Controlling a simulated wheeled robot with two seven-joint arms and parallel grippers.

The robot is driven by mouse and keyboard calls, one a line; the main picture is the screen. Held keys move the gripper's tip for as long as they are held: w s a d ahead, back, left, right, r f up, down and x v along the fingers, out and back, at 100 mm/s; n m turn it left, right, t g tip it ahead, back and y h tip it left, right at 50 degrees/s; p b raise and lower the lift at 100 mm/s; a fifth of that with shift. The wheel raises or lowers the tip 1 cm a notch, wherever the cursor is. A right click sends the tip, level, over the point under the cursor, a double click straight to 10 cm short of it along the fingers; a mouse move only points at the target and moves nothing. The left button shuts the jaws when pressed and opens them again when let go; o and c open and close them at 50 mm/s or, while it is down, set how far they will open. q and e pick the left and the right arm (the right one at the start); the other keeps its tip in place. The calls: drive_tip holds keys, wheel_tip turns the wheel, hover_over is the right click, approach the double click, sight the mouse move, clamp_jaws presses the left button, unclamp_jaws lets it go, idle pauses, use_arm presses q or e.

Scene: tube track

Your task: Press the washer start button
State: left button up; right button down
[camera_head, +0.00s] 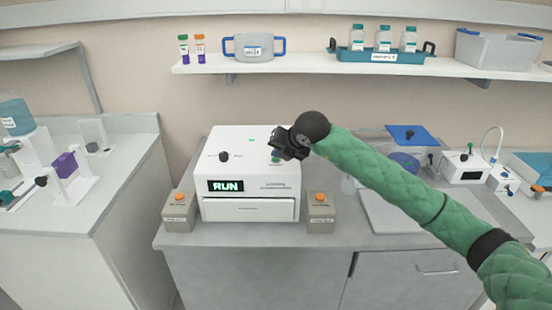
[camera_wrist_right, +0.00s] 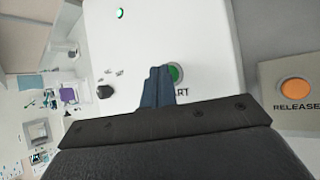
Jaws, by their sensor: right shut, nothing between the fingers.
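The washer (camera_head: 262,168) is a white box on the grey counter, and its dark display (camera_head: 226,186) reads RUN. Its green start button (camera_head: 276,161) shows just below my right gripper (camera_head: 283,152). In the right wrist view the green button (camera_wrist_right: 176,72) is partly hidden behind my closed fingertips (camera_wrist_right: 158,72), with the letters "RT" beside it. The fingers are shut and empty, at or just over the button; I cannot tell whether they touch it. A small green light (camera_wrist_right: 120,13) is lit on the washer top. My left gripper is not in view.
Grey boxes with orange buttons stand at the washer's left (camera_head: 179,198) and right (camera_head: 320,197); the right one (camera_wrist_right: 295,90) reads RELEASE. A black knob (camera_head: 224,156) stands on the washer's top left. A shelf (camera_head: 345,63) with bottles and bins runs above.

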sight(278, 162)
drive_tip(key=shift+r, duration=0.1)
idle(0.3)
drive_tip(key=shift+r, duration=0.75)
drive_tip(key=shift+r, duration=0.15)
wheel_tip(278, 162, up, 5)
drive_tip(key=shift+f, duration=0.1)
idle(0.4)
idle(0.4)
